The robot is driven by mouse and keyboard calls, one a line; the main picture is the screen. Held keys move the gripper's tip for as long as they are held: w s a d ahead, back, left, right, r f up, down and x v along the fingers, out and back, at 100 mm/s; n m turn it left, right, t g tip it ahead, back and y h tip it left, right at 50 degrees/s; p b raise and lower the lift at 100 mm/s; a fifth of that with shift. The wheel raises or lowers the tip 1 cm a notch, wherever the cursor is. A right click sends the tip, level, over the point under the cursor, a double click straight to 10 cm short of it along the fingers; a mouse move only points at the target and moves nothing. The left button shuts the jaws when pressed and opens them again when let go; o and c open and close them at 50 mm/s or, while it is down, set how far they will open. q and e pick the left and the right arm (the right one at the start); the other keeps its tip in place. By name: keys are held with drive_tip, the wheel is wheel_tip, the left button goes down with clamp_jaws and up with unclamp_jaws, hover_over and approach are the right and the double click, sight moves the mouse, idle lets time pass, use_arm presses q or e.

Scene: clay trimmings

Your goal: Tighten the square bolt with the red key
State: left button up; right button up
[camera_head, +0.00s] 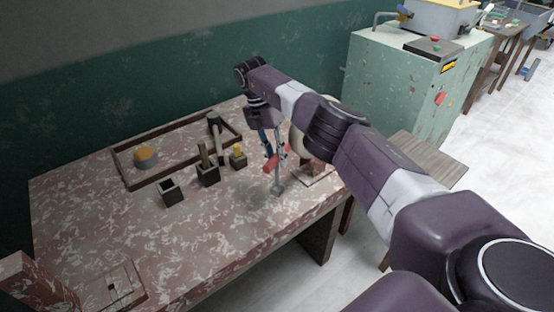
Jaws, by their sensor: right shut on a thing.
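My right gripper (270,145) is above the right part of the table, shut on the red key (275,162). The key's red part is tilted just below the fingers. A thin grey shaft runs down from it to a small grey piece (278,189) at the tabletop. I cannot tell whether that piece is the key's end or the square bolt, or whether they touch. No square bolt shows clearly. My left gripper is not in view.
The speckled table (130,235) holds dark blocks: one empty (171,192), one with an olive key (207,174), one with a yellow key (238,159). Behind is a low wooden frame (125,164) with an orange-topped round thing (146,156). A green cabinet (390,85) stands at right.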

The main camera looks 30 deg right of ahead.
drive_tip(key=shift+s+d+f+m, duration=0.1)
drive_tip(key=shift+d+f+m, duration=0.05)
drive_tip(key=shift+m, duration=0.35)
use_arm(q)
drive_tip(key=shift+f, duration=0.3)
